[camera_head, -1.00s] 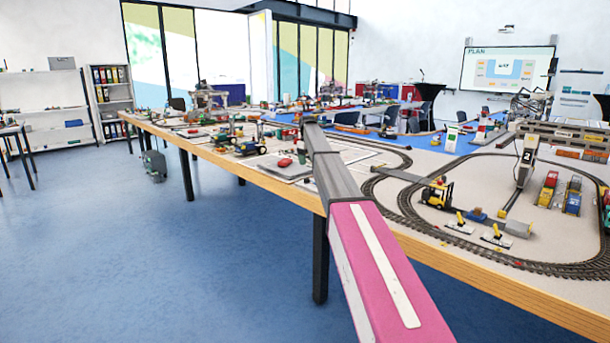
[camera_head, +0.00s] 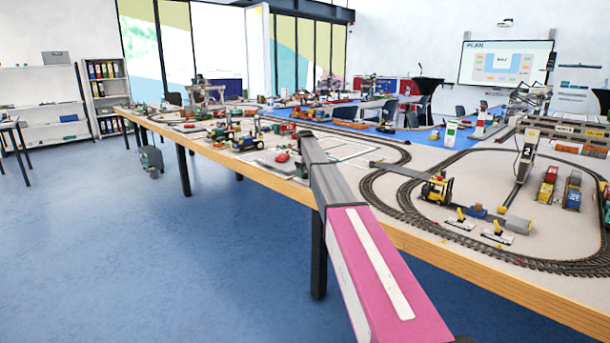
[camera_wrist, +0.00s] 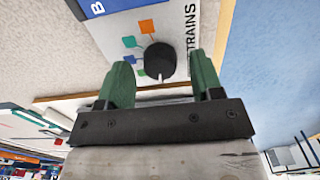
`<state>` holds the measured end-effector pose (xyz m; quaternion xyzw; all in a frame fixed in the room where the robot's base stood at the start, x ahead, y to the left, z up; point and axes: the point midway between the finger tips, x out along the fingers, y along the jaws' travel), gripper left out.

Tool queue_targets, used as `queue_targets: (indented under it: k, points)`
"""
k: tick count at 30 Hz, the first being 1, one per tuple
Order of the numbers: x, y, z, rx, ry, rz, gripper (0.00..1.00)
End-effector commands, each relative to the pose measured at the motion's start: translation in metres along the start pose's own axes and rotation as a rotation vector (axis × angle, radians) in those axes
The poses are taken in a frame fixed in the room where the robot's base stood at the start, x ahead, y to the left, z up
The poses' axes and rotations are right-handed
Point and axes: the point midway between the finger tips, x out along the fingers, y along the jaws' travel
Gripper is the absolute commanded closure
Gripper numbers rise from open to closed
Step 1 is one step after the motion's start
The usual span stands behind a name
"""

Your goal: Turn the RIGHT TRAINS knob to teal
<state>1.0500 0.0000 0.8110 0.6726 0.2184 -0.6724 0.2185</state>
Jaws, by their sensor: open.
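The TRAINS knob (camera_wrist: 160,60) is round and black, on a light panel (camera_wrist: 180,22) in the wrist view. A white pointer mark on it is toward the bottom of the picture. An orange patch (camera_wrist: 147,26) and a teal patch (camera_wrist: 129,42) lie above and to the left of it. Another patch is partly hidden by the left finger. My gripper (camera_wrist: 160,62) is open, with one green finger on each side of the knob in the picture. I cannot tell whether either finger touches it. In the head view my arm hides the gripper and the knob.
The panel lies by the table edge, with blue floor (camera_wrist: 275,60) to the right in the wrist view. In the head view, train track (camera_head: 405,215), a yellow forklift (camera_head: 436,189) and a gantry crane (camera_head: 560,130) stand on the table (camera_head: 480,262).

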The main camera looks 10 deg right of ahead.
Motion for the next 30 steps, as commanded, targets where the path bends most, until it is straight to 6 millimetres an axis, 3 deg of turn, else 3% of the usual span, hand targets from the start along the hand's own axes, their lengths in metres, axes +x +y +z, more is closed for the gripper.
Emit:
queue_targets:
  k: [10, 14, 15, 30]
  points:
    - [0.0067, 0.0000, 0.0000, 0.000, 0.000, 0.000, 0.43]
    - [0.0065, 0.0000, 0.0000, 0.000, 0.000, 0.000, 0.85]
    - [0.0064, 0.0000, 0.0000, 0.000, 0.000, 0.000, 0.89]
    - [0.0061, 0.0000, 0.0000, 0.113, 0.000, 0.000, 0.89]
